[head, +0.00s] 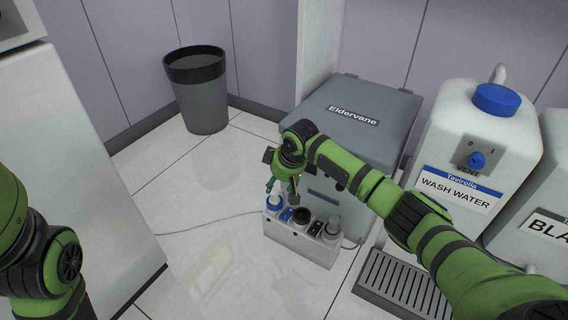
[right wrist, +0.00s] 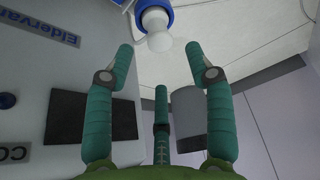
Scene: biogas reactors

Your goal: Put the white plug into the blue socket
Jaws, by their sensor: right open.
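A white socket box (head: 300,248) stands on the floor in front of the grey Eldervane unit. At its left end is a blue ring-shaped socket (head: 274,207). In the right wrist view, a white rounded plug (right wrist: 158,32) shows against the blue ring (right wrist: 151,10); I cannot tell how deep it sits. My right gripper (head: 282,188) is open above the left end of the box. My left gripper is out of view; only my left arm shows.
The box also has a dark round socket (head: 302,217) and a grey-white fitting (head: 333,225) at its right end. The Eldervane unit (head: 361,135) stands close behind. A wash water canister (head: 465,150) and a drain grate (head: 400,287) are at right. Floor at left is clear up to a bin (head: 203,105).

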